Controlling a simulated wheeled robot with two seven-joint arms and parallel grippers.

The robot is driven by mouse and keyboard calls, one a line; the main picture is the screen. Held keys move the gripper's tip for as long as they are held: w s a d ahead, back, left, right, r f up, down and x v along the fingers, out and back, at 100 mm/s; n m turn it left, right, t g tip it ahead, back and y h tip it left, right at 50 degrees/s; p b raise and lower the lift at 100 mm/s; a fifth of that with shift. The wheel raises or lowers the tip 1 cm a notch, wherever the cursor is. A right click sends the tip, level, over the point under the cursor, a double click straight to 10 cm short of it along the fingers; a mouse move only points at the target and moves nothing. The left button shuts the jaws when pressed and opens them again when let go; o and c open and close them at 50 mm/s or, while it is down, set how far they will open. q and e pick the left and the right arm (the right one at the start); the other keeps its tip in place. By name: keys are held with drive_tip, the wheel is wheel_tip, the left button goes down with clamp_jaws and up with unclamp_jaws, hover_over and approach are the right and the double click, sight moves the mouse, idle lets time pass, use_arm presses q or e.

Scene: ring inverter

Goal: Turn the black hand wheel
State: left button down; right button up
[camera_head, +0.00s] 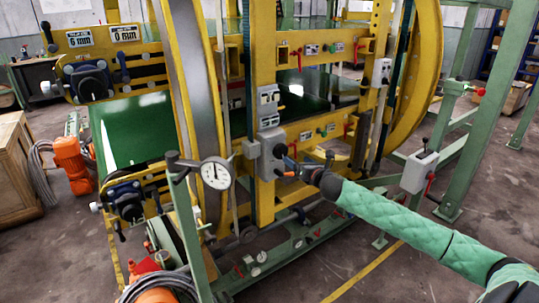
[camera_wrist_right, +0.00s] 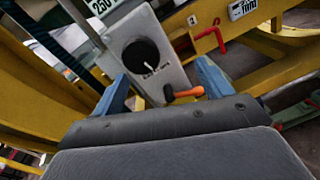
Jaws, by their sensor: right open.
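A round black knob with a pale mark, the only wheel-like black part near my gripper, sits on the front of a grey control box (camera_head: 265,158). It shows in the right wrist view as a black disc (camera_wrist_right: 142,56), and in the head view as a small dark round (camera_head: 279,151). My right gripper (camera_head: 287,167) is at the box, its blue fingers open. In the wrist view the gripper (camera_wrist_right: 163,78) has one finger on each side, with the knob ahead and left of centre. I cannot tell whether they touch the box. My left gripper is not in view.
A small orange-handled lever (camera_wrist_right: 188,93) lies between the fingers, below right of the knob. A dial gauge (camera_head: 216,174) stands left of my gripper. Yellow machine frame (camera_head: 262,60) surrounds the box; a green post (camera_head: 480,130) and grey switch box (camera_head: 419,171) stand right.

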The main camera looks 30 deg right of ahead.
sight(282, 153)
drive_tip(key=w+n, duration=0.1)
drive_tip(key=w, duration=0.1)
drive_tip(key=w+a+n+y+p, duration=0.1)
drive_tip(key=w+n, duration=0.1)
drive_tip(key=w+a+r+n+p, duration=0.1)
drive_tip(key=w+n, duration=0.1)
drive_tip(key=shift+w+a+y, duration=0.25)
drive_tip(key=shift+w+y, duration=0.05)
drive_tip(key=shift+w, duration=0.1)
drive_tip(key=shift+w+f+p, duration=0.15)
drive_tip(key=shift+w+p, duration=0.15)
drive_tip(key=shift+w, duration=0.2)
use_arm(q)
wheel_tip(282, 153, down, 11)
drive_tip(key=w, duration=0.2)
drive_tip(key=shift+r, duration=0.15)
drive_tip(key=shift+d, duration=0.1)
use_arm(e)
drive_tip(key=c, duration=1)
